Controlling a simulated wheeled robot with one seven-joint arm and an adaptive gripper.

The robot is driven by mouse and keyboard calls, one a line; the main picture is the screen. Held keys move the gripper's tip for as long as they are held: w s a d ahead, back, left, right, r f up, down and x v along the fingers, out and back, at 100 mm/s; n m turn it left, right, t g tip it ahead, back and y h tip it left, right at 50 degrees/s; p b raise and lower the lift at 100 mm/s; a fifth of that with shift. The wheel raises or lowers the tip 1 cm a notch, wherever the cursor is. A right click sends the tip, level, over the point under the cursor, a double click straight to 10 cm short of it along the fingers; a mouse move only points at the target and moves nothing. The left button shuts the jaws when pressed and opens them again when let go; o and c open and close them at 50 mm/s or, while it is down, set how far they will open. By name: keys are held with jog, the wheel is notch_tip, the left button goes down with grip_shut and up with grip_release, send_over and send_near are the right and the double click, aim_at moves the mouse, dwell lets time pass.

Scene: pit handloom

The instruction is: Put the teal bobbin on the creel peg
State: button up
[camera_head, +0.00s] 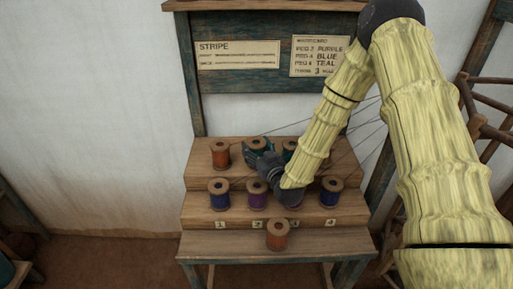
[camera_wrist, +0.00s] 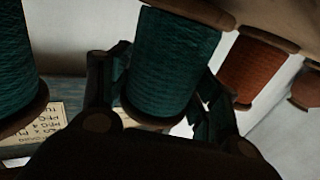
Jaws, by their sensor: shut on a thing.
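A teal bobbin with wooden ends (camera_head: 258,144) is at the second place from the left on the upper step of the wooden creel (camera_head: 200,177). My gripper (camera_head: 262,160) is shut on it; in the wrist view this teal bobbin (camera_wrist: 172,62) sits between the two fingers (camera_wrist: 160,95). I cannot tell whether it rests on a peg or hangs just above the step. A second teal bobbin (camera_head: 289,150) stands to its right, partly behind my arm, and fills the left edge of the wrist view (camera_wrist: 15,70). Any peg under the held bobbin is hidden.
An orange bobbin (camera_head: 220,156) stands left on the upper step. An orange bobbin (camera_head: 277,236) stands on the front ledge. Cards hang on the board (camera_head: 235,80) behind.

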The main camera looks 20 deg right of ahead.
jog(key=o, duration=1.4)
jog(key=shift+o, duration=0.2)
jog(key=shift+r, duration=0.1)
notch_tip(320, 180, up, 7)
jog(key=p, duration=0.3)
dwell(0.4)
